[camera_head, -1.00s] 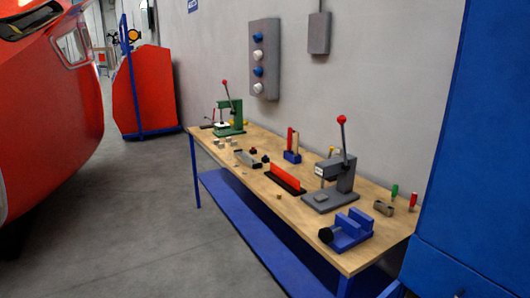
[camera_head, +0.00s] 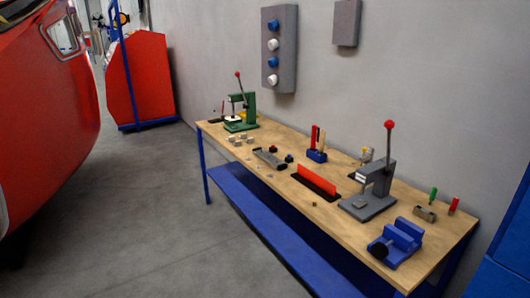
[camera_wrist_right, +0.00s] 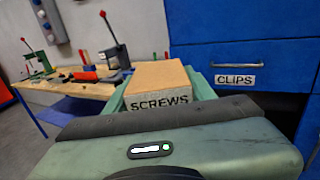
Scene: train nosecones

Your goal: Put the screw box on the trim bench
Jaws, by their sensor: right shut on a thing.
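The screw box (camera_wrist_right: 158,80), a box with a tan top and a pale front lettered SCREWS, shows in the right wrist view. My right gripper (camera_wrist_right: 160,86) is shut on it, with a pale green finger along each side. The trim bench (camera_head: 285,185), with a wooden top and blue frame, runs along the wall in the head view. It also shows at the left of the right wrist view (camera_wrist_right: 92,91), beyond the held box and apart from it. My left gripper is in neither view.
The bench bears a green press (camera_head: 241,110), a grey press (camera_head: 370,190), a blue vise (camera_head: 398,245) and several small parts. Bare wood shows along its front edge. A blue cabinet with a CLIPS drawer (camera_wrist_right: 235,80) stands close right of the box. Grey floor (camera_head: 130,220) is clear.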

